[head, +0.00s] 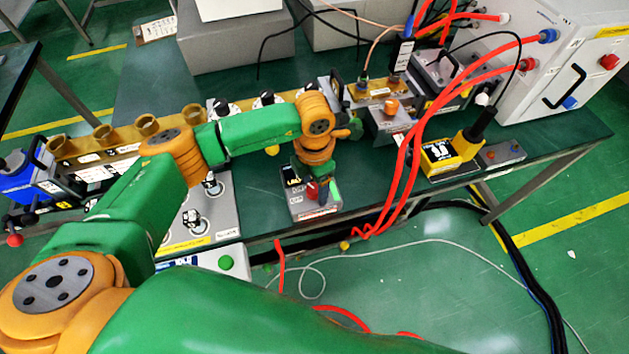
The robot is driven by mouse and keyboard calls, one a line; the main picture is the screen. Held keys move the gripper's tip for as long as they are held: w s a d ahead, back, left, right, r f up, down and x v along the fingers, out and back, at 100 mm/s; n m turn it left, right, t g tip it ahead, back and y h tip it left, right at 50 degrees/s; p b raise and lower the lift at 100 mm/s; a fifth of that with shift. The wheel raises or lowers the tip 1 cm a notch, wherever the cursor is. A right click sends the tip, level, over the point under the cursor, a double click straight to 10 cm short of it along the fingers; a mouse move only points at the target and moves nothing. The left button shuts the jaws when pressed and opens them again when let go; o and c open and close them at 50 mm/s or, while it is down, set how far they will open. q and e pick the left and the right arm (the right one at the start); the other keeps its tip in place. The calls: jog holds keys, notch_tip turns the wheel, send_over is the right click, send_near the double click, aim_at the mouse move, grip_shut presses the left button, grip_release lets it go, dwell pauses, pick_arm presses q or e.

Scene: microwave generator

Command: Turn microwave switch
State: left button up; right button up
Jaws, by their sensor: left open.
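A small grey control box (318,210) with a display and a green patch sits near the front edge of the green table. A red knob (313,190) is on its top, probably the switch. My left gripper (311,183) points down right over this box, its fingers around or just beside the red knob. The gripper is open. It hides part of the knob and the box, and I cannot tell whether the fingers touch the knob. My right gripper is not in view.
Thick red cables (412,150) run down just right of the box. A yellow device (440,156) stands farther right, and a white cabinet (560,60) at the back right. A long brass-coloured waveguide with several round ports (103,134) lies to the left.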

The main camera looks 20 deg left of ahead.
pick_arm(q)
jog(key=shift+s+r, duration=0.1)
jog(key=shift+s, duration=0.05)
grip_shut()
jog(key=shift+n+b, duration=0.5)
jog(key=shift+n, duration=0.7)
jog(key=n+b, duration=0.1)
jog(key=n, duration=0.2)
jog(key=shift+n, duration=0.3)
jog(key=n+b, duration=0.1)
jog(key=n, duration=0.4)
jog(key=shift+n, duration=0.4)
grip_release()
